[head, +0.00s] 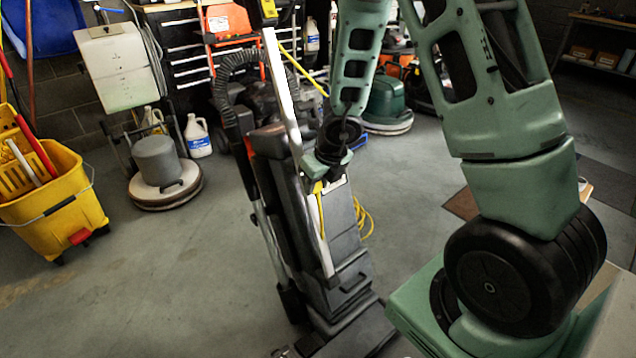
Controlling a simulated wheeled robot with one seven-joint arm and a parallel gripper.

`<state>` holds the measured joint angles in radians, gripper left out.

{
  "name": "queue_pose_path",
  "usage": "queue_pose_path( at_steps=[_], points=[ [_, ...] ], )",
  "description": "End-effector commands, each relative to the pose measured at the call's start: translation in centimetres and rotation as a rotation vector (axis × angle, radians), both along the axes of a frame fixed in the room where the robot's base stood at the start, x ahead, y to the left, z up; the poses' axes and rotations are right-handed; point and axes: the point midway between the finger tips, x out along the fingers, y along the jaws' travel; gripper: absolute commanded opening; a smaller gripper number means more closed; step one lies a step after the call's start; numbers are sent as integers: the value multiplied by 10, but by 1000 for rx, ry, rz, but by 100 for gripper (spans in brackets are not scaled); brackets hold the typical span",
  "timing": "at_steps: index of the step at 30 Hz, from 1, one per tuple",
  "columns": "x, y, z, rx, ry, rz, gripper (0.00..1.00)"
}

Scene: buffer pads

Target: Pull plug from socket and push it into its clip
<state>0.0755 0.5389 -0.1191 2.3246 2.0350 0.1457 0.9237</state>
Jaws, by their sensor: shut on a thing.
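My arm reaches down from the upper right, and my gripper (319,183) is at the front of a tall dark upright floor machine (337,240). The gripper is shut on a small yellow plug (318,188), mostly hidden by the fingers. A short yellow cord (321,212) hangs below it along the machine's pale upright bar (290,125). The socket and the clip are too small or covered to make out, so I cannot tell whether the plug touches either.
A yellow mop bucket (50,215) stands at the left, beside a round floor scrubber (163,175). White jugs (198,137) and a tool chest (178,55) are behind. The left front floor is clear.

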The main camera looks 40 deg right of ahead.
Motion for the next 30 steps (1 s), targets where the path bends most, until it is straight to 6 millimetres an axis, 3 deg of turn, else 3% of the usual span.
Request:
queue_pose_path(
  at_steps=[26, 27, 29, 30],
  points=[
    [5, 0, -2, 0, 0, 0, 0],
    [5, 0, -2, 0, -1, 0, 43],
    [5, 0, -2, 0, 0, 0, 57],
    [5, 0, -2, 0, 0, 0, 57]
  ],
)
